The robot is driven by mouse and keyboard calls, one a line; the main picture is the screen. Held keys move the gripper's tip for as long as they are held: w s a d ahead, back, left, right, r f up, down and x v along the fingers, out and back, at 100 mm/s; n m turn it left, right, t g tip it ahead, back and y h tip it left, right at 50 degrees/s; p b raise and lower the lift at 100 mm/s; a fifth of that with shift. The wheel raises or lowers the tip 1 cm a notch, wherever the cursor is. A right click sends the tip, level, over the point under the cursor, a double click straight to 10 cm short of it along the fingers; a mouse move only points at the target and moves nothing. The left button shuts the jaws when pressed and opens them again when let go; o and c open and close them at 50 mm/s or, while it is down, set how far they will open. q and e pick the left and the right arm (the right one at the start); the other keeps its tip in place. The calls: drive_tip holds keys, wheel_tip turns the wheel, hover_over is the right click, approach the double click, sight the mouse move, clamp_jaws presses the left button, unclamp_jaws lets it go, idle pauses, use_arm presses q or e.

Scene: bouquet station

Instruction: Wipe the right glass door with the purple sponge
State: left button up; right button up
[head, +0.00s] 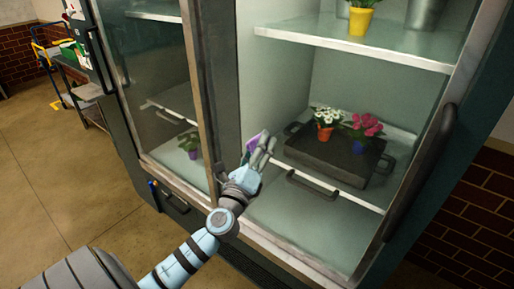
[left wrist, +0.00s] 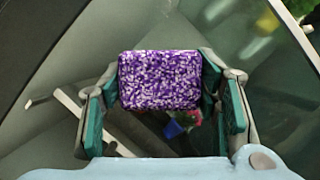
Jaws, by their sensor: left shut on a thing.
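The right glass door (head: 390,90) of the display cabinet fills the right of the head view and looks closed, with a dark handle on its right edge. My left gripper (head: 262,150) is in front of its lower left part. It is shut on the purple sponge (head: 255,140), which shows partly behind the fingers. In the left wrist view the speckled purple and white sponge (left wrist: 160,80) sits between both fingers, with glass beyond it. I cannot tell whether the sponge touches the glass. My right gripper is not in view.
Behind the glass, a dark tray (head: 340,155) bears a white-flower pot (head: 325,125) and a pink-flower pot (head: 362,132). A yellow pot (head: 360,20) stands on the upper shelf. The left glass door (head: 150,70) is beside my arm. Open floor (head: 70,200) lies left, with a cart (head: 75,85) behind.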

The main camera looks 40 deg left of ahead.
sight(289, 144)
use_arm(q)
drive_tip(key=shift+w, duration=0.85)
drive_tip(key=d, duration=0.3)
drive_tip(key=shift+p, duration=0.35)
drive_tip(key=shift+w+d, duration=0.1)
drive_tip(key=shift+d, duration=2.05)
drive_tip(key=shift+a, duration=2)
drive_tip(key=shift+a+b, duration=0.45)
drive_tip(key=shift+a, duration=1.3)
drive_tip(key=shift+s, duration=0.2)
